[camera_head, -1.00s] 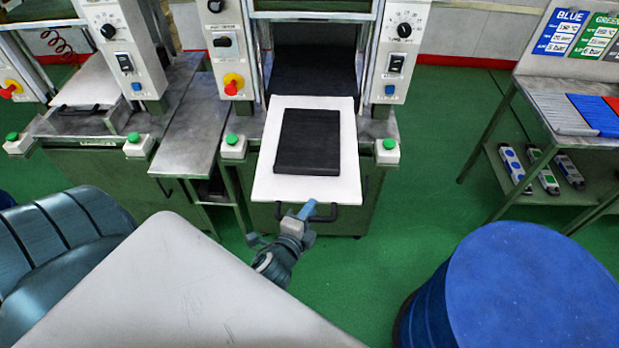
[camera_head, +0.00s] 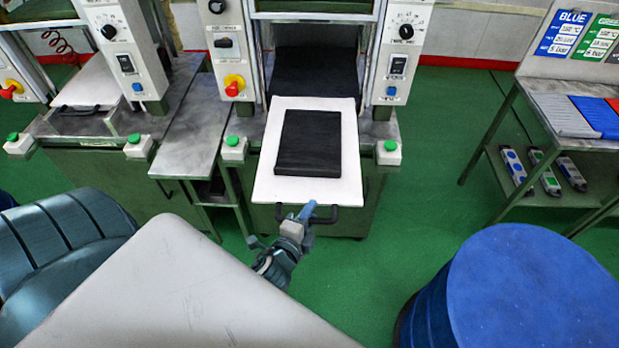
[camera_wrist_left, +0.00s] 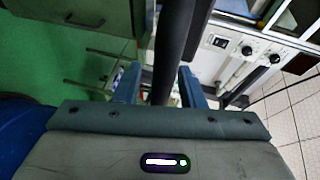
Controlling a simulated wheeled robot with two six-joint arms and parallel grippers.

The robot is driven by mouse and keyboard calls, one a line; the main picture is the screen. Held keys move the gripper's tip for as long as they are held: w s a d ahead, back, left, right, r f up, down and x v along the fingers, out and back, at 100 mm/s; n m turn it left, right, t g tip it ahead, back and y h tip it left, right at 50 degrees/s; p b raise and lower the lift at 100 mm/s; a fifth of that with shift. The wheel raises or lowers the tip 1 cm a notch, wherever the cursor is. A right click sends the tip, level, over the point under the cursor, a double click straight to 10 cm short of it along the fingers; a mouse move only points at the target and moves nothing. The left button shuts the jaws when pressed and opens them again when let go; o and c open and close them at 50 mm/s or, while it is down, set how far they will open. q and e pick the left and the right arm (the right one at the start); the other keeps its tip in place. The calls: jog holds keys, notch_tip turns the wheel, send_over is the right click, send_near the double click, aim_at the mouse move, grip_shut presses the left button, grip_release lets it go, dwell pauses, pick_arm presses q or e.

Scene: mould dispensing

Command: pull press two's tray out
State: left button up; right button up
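The press in the middle of the head view has its white tray (camera_head: 262,180) far out towards me, with a black mould slab (camera_head: 308,142) lying flat on it. The tray's dark handle (camera_head: 325,218) is at its front edge. My left gripper (camera_head: 306,212) is at the left part of this handle. In the left wrist view the dark handle bar (camera_wrist_left: 178,45) runs between the two blue fingers of my left gripper (camera_wrist_left: 160,88), with gaps visible on either side, so the gripper looks open around the bar. My right gripper is not in view.
Another press at the left has its white tray (camera_head: 92,85) in. Green-button boxes (camera_head: 235,147) flank the middle press. A blue drum (camera_head: 535,290) stands at the lower right. A rack (camera_head: 565,125) with coloured slabs stands at the right. Green floor between is clear.

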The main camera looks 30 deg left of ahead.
pick_arm(q)
jog(key=b+v, duration=0.2)
jog(key=v, duration=0.8)
jog(key=shift+s+b, duration=0.3)
jog(key=shift+b, duration=0.05)
jog(key=s+f+n+g+h, duration=0.1)
jog(key=s+f+n+g, duration=0.25)
jog(key=f, duration=1.45)
jog(key=s+f+n+g+h, duration=0.1)
jog(key=s+f+n+g, duration=0.25)
jog(key=f, duration=1.45)
jog(key=s+a+f+n+g, duration=0.3)
jog(key=s+f+n, duration=0.1)
jog(key=s+f, duration=0.5)
jog(key=s+a+f+n+g, duration=0.3)
jog(key=s+f+n+g, duration=0.1)
jog(key=s+f, duration=0.5)
jog(key=shift+s+a, duration=0.2)
jog(key=shift+s, duration=0.1)
